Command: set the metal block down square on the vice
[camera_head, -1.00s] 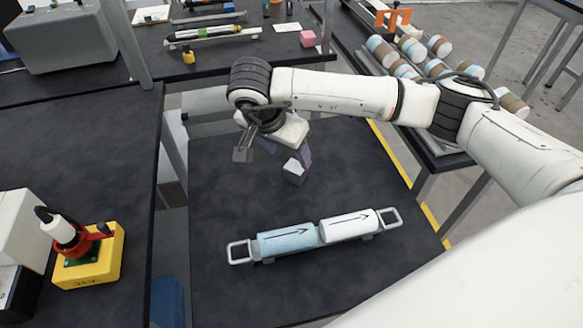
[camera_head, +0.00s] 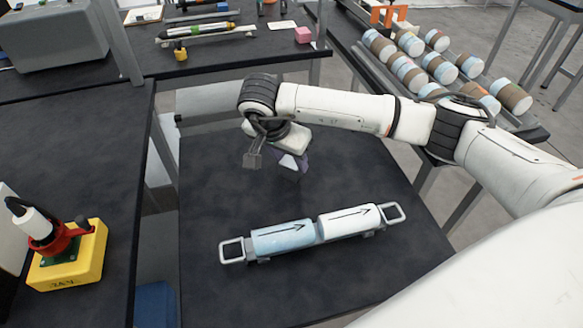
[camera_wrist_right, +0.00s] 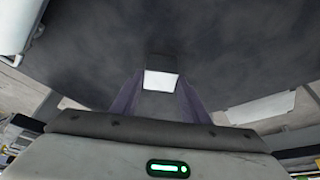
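My right gripper (camera_head: 295,159) hangs over the dark middle table (camera_head: 225,190), pointing down, behind two capped cylinders. A small metal block (camera_head: 289,167), pale on one face, is at its fingertips, above the table top. In the right wrist view the block (camera_wrist_right: 160,81) sits between the two purple fingers (camera_wrist_right: 160,92), which close in on its sides. A red clamp-like device (camera_head: 62,240) with a black handle stands on a yellow base (camera_head: 72,268) on the left table and may be the vice. I cannot tell for sure. My left gripper is not in view.
A pale blue cylinder (camera_head: 283,237) and a white one (camera_head: 348,222) lie end to end in a handled holder on the middle table. A rack of striped cylinders (camera_head: 410,75) stands at the right. A pink cube (camera_head: 303,34) is on the far table.

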